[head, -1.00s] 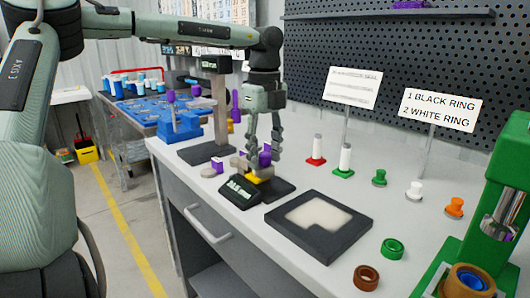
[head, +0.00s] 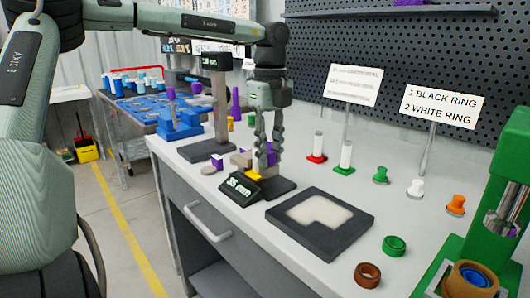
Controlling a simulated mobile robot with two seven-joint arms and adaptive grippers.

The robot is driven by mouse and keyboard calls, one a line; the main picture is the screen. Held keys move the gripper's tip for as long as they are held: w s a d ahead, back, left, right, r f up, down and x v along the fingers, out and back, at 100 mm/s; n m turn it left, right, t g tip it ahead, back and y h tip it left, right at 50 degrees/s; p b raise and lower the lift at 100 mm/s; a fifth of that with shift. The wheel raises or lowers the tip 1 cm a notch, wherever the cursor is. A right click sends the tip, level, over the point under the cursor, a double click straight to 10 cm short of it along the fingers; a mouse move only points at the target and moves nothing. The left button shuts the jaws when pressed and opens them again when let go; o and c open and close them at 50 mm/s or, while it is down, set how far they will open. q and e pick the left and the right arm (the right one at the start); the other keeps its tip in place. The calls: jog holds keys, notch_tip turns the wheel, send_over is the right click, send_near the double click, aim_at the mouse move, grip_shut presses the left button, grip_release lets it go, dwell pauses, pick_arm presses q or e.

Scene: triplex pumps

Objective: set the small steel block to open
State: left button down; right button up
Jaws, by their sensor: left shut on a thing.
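My left gripper (head: 267,157) is over the bench at a small black stand (head: 275,187) with a tilted display (head: 238,189) that seems to read "35 mm". Its fingers point down and are shut on a small purple piece (head: 271,155). A small yellow part (head: 253,174) is just below and left of the fingertips. I cannot make out a small steel block for certain; the fingers and the stand may hide it. My right gripper is not in view.
A black tray (head: 345,243) with a pale inset lies to the right. Brown (head: 367,275) and green (head: 394,246) rings are near the front edge.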

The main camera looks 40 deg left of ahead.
aim_at(278, 187)
pick_arm(q)
jog(key=d, duration=0.2)
jog(key=shift+s+d+b, duration=0.1)
jog(key=shift+d+b, duration=0.2)
jog(key=shift+b, duration=0.05)
jog(key=c, duration=1.3)
grip_release()
jog(key=shift+d, duration=0.2)
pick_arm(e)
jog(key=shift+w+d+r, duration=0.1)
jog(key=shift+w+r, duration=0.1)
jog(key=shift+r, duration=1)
pick_arm(q)
jog(key=shift+a, duration=0.1)
jog(key=shift+r, duration=0.2)
notch_tip(278, 187, up, 12)
jog(key=shift+f, duration=0.15)
jog(key=shift+f, duration=0.1)
